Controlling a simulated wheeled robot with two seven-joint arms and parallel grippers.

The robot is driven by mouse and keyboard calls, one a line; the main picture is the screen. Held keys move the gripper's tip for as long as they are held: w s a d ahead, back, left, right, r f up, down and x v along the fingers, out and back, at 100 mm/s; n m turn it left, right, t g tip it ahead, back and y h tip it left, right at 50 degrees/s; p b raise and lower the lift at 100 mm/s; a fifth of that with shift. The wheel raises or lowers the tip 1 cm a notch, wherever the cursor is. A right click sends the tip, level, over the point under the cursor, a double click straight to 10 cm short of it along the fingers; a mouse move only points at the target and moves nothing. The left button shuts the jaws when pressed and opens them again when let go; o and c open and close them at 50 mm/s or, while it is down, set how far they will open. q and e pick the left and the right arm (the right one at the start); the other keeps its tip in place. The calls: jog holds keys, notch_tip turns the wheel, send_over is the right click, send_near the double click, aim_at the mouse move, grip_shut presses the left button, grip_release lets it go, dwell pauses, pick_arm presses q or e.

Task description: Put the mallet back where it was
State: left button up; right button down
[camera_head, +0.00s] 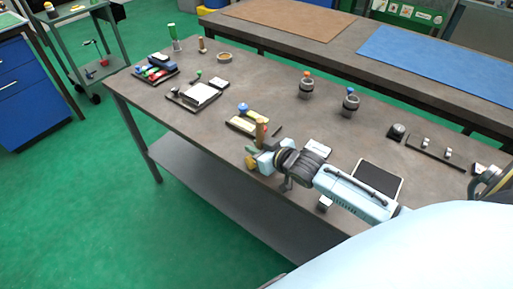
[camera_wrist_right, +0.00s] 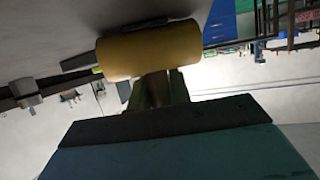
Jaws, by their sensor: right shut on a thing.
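My right gripper (camera_head: 254,153) reaches over the front edge of the grey worktable, shut on the mallet. The mallet's yellow cylindrical head (camera_head: 251,163) shows at the fingertips. In the right wrist view the yellow head (camera_wrist_right: 150,50) lies crosswise just beyond the fingers (camera_wrist_right: 160,90), which hide most of the handle. A brown upright piece (camera_head: 262,131) shows just behind the gripper; I cannot tell whether it belongs to the mallet. My left gripper is not in view.

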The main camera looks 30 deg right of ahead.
jog(key=shift+r, duration=0.1)
jog(key=c, duration=1.7)
grip_release()
jog(key=shift+f, duration=0.2)
jog(key=o, duration=0.4)
jog(key=shift+r, duration=0.25)
jog(key=p+v, duration=0.2)
jog(key=v, duration=1)
